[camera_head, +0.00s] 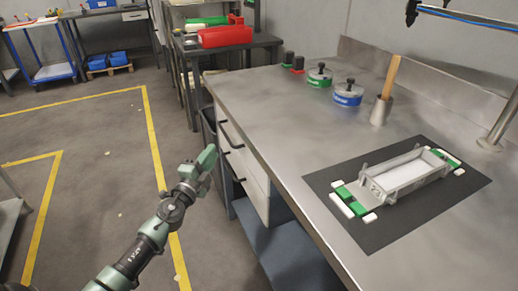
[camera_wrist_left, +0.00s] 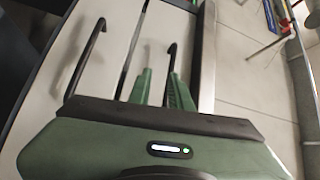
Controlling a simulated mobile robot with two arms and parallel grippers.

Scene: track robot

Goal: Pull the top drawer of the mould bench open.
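The mould bench (camera_head: 290,130) has a metal top and pale drawer fronts with black bar handles on its left side. The top drawer (camera_wrist_left: 185,25) lies just beneath the bench edge and looks closed. Its black handle (camera_wrist_left: 172,60) shows in the left wrist view, with its near end between my fingers. My left gripper (camera_head: 210,155) is beside the drawer fronts in the head view. Its green fingers (camera_wrist_left: 162,88) are apart, one on each side of the handle. I cannot tell whether they touch it. My right gripper is out of view.
A lower drawer handle (camera_wrist_left: 85,58) is left of my fingers in the wrist view. On the bench are a dark mat (camera_head: 400,225) with a grey mould (camera_head: 400,175), and tins (camera_head: 347,95). Floor left of the bench is open, with yellow lines (camera_head: 152,140).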

